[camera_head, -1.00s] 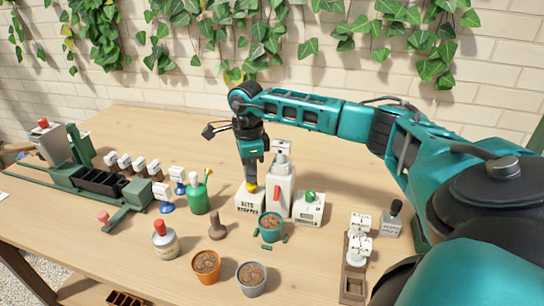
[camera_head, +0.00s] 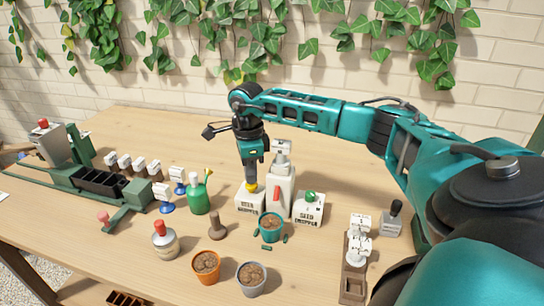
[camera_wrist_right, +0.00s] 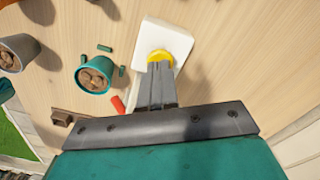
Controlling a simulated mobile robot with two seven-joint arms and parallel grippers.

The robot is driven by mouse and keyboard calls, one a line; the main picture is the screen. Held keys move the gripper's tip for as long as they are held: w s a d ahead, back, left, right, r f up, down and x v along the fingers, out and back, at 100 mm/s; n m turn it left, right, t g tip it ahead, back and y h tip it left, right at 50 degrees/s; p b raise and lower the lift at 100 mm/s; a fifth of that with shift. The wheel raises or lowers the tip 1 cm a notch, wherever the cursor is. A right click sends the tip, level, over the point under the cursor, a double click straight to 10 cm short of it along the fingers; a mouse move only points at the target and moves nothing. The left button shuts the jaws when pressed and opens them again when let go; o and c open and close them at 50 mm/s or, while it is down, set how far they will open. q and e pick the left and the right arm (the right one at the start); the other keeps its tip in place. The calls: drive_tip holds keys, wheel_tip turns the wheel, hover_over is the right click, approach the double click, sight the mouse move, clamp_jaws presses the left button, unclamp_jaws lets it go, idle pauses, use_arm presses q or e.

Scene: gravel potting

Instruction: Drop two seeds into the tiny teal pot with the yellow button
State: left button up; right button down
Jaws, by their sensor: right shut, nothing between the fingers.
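The tiny teal pot (camera_head: 269,229), filled with brown soil, stands in front of the white boxes, with small green pieces on the table around it. In the right wrist view the teal pot (camera_wrist_right: 95,74) is left of my fingers. I cannot make out any seeds on its soil. The yellow button (camera_head: 251,187) is on top of a white box (camera_head: 250,203). My right gripper (camera_head: 250,179) is shut and empty, pointing down with its fingertips at the yellow button (camera_wrist_right: 159,57). They appear to touch it. My left gripper is not in view.
A taller white dispenser (camera_head: 280,190) with a red lever and a box with a green knob (camera_head: 309,208) stand right of the button box. Orange (camera_head: 206,267) and grey (camera_head: 251,279) pots stand in front. The table's back middle is clear.

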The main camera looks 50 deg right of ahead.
drive_tip(key=shift+f+b, duration=0.5)
drive_tip(key=shift+f, duration=0.45)
drive_tip(key=shift+r, duration=0.15)
drive_tip(key=shift+r+p, duration=1.15)
drive_tip(key=shift+r, duration=0.1)
